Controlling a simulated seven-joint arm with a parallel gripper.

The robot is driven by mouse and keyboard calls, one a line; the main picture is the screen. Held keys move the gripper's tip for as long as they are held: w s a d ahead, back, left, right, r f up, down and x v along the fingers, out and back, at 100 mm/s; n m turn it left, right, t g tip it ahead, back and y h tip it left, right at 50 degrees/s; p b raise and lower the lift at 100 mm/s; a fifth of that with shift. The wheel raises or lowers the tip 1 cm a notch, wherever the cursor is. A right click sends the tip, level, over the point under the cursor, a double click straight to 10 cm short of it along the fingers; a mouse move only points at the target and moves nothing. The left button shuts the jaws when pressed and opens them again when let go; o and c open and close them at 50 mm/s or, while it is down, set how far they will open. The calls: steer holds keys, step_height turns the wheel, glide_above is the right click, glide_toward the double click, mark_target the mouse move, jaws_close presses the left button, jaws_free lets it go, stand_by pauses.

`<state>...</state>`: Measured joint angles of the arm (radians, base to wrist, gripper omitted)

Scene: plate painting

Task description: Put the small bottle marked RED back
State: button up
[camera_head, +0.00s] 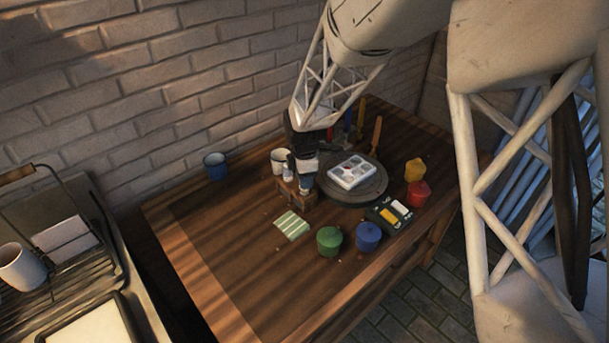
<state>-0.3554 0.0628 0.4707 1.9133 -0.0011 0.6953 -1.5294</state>
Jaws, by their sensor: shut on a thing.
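My gripper (303,178) points down over a small wooden block or rack (297,197) near the middle of the table. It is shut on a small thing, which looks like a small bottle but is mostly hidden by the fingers. I cannot read any RED mark on it. A small pale bottle-like shape (288,173) shows just left of the fingers, and I cannot tell whether it stands in the rack. I cannot tell whether the held thing touches the rack.
A white palette (351,172) lies on a round turntable (372,190) right of my gripper. Green (329,241), blue (368,236), red (417,194) and yellow (415,170) pots stand along the front and right. A white mug (280,160) stands close behind left. The left tabletop is mostly clear.

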steer(key=shift+f, duration=0.65)
steer(key=o, duration=1.2)
steer(key=shift+o, duration=0.2)
steer(key=shift+r, duration=0.1)
steer(key=shift+r, duration=3.4)
